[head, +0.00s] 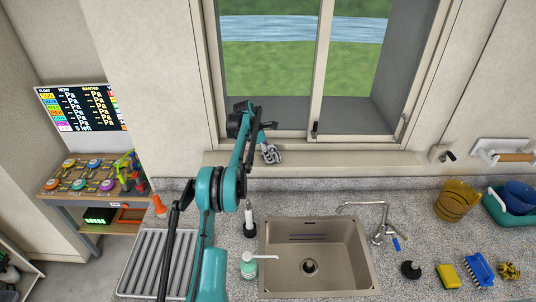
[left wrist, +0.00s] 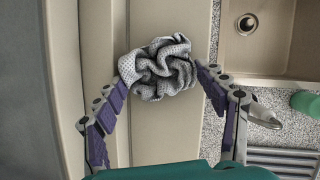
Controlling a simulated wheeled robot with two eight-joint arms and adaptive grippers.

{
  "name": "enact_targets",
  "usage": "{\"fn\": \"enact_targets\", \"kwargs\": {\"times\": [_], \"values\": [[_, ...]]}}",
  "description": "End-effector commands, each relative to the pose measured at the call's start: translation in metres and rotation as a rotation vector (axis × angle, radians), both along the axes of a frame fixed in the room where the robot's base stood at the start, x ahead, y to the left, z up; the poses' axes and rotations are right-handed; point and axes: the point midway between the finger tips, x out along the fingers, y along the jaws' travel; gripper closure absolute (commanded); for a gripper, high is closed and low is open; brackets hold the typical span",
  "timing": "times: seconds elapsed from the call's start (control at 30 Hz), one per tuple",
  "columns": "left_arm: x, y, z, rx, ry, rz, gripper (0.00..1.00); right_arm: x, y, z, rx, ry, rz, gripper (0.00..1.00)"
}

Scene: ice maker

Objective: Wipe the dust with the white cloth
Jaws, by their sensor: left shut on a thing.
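The cloth, a crumpled grey-white knit piece, shows in the head view (head: 271,154) at the window sill (head: 360,159) and in the left wrist view (left wrist: 160,68). My left gripper (head: 266,146) reaches over the counter to the sill. In the left wrist view my left gripper's purple-padded fingers (left wrist: 160,78) are on both sides of the cloth, shut on it. The cloth is at or just above the sill; I cannot tell whether it touches. I cannot make out any dust. My right gripper is not in view.
A window (head: 325,45) stands behind the sill. Below is a speckled counter with a sink (head: 285,240), tap (head: 379,232), soap bottle (head: 248,264), yellow cup (head: 457,200), yellow sponge (head: 448,276) and blue brush (head: 479,270). The sill right of the cloth is clear.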

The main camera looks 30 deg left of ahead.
Motion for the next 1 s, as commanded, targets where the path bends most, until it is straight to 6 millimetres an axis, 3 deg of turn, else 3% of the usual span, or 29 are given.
{"fn": "enact_targets", "kwargs": {"times": [0.53,1.0], "values": [[-0.03,-0.02,-0.005,0.0,0.003,-0.002,0.74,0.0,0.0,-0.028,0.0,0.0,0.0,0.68],[-0.037,-0.024,-0.003,-0.001,0.005,-0.003,0.74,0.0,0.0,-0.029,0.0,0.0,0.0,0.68]]}}
